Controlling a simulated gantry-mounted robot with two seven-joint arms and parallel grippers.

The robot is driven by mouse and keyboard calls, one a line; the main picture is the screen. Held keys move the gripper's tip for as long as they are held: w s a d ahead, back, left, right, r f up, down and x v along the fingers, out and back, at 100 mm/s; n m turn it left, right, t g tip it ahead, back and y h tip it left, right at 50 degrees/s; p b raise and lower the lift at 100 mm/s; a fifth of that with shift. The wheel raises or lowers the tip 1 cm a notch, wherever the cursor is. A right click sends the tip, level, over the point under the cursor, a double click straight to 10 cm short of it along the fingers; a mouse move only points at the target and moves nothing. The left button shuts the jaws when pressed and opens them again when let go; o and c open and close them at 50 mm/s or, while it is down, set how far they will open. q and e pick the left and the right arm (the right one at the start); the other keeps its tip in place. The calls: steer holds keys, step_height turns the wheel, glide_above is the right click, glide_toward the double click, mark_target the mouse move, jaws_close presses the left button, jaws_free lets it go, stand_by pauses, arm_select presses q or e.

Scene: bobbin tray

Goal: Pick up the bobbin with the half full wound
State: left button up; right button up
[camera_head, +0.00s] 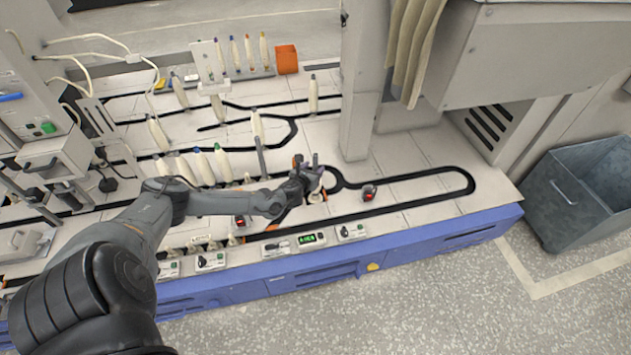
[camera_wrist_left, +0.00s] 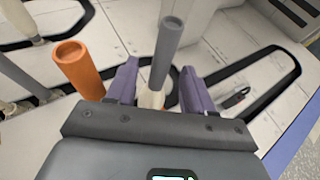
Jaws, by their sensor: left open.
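My left gripper (camera_head: 310,178) is over the track near its right loop, and its purple fingers (camera_wrist_left: 158,85) are spread open in the left wrist view. A bobbin with a bare grey tube top (camera_wrist_left: 166,45) and a pale lower part stands between the fingers; the fingers hide its base, and I cannot tell whether they touch it. An orange tube (camera_wrist_left: 80,70) stands just left of the fingers. Several bobbins with pale windings (camera_head: 202,166) stand farther left on the table. My right gripper is not in view.
A grey tube (camera_head: 260,157) stands left of the gripper. A small red-lit device (camera_head: 368,192) sits on the track to the right. Control boxes (camera_head: 307,239) line the front edge. A rack of bobbins and an orange box (camera_head: 287,59) are at the back. The right table end is mostly clear.

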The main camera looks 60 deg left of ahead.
arm_select(q)
steer(key=b+x, duration=0.3)
steer(key=x, duration=0.1)
steer(key=shift+w+a+b, duration=0.25)
steer(key=shift+w+b, duration=0.05)
steer(key=shift+b, duration=0.05)
jaws_close()
